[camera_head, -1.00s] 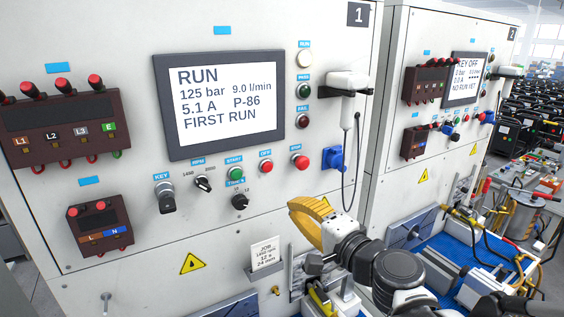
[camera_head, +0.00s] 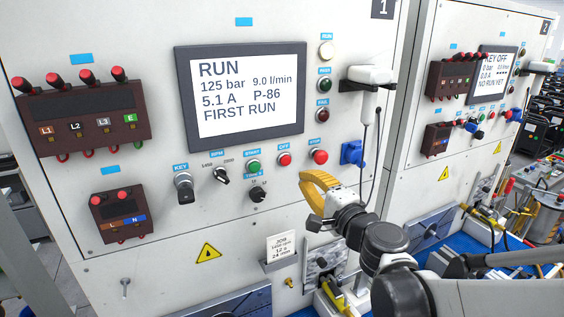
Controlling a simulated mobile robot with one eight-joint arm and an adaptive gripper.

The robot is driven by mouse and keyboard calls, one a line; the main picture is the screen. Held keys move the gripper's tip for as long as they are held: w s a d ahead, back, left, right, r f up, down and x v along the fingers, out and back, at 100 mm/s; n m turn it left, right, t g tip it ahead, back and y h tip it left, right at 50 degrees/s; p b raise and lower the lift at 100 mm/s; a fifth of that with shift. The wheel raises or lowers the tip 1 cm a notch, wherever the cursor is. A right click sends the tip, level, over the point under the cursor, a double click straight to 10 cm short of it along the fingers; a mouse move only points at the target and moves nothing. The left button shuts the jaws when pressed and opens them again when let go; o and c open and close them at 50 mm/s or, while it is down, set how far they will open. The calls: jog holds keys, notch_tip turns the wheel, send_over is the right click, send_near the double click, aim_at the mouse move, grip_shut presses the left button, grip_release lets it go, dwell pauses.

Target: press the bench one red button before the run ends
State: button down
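Bench one (camera_head: 150,240) is the white cabinet marked 1 at its top right. My gripper (camera_head: 306,185) has yellow fingers and appears just below the red buttons, with no contact visible. Whether its fingers are apart is unclear.
A key switch (camera_head: 184,187) and two black knobs, one of them (camera_head: 258,194) under START, share the panel. A blue socket (camera_head: 352,153) and a hanging cable are right of the buttons. A job card (camera_head: 281,246) is below. Bench two (camera_head: 455,60) stands right.

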aim_at(289, 164)
jog(key=p+x, duration=0.1)
jog(key=x, duration=0.6)
jog(key=shift+w+a, duration=0.1)
jog(key=shift+w, duration=0.1)
